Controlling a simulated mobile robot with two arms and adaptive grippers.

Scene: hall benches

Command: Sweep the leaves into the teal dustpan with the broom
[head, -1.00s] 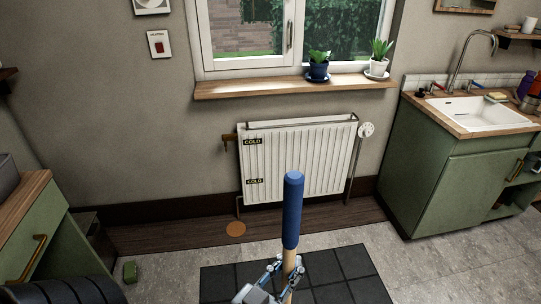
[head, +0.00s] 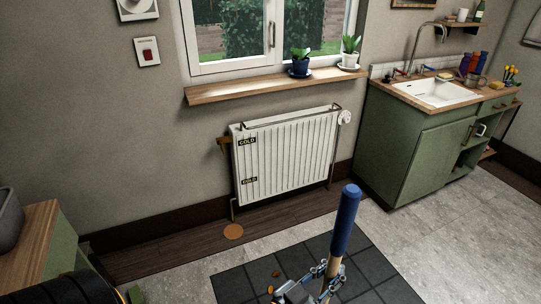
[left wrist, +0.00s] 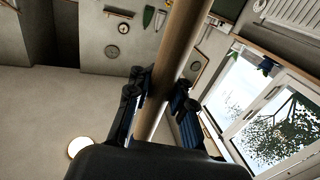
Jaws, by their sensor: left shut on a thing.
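The broom stands nearly upright, tilted a little, with its blue grip (head: 345,220) at the top of a wooden shaft. My left gripper (head: 325,274) is shut around the shaft below the blue grip. The left wrist view shows the wooden shaft (left wrist: 178,55) between the fingers of the left gripper (left wrist: 160,108). The broom's head is out of view. Small orange-brown leaves (head: 276,273) lie on the dark tiled mat, just left of the gripper. The teal dustpan does not show. My right gripper is not in view.
A white radiator (head: 287,155) hangs on the wall under a wooden windowsill (head: 270,86) with two potted plants. A green sink cabinet (head: 430,150) stands at the right. Grey floor (head: 440,230) is clear at the right.

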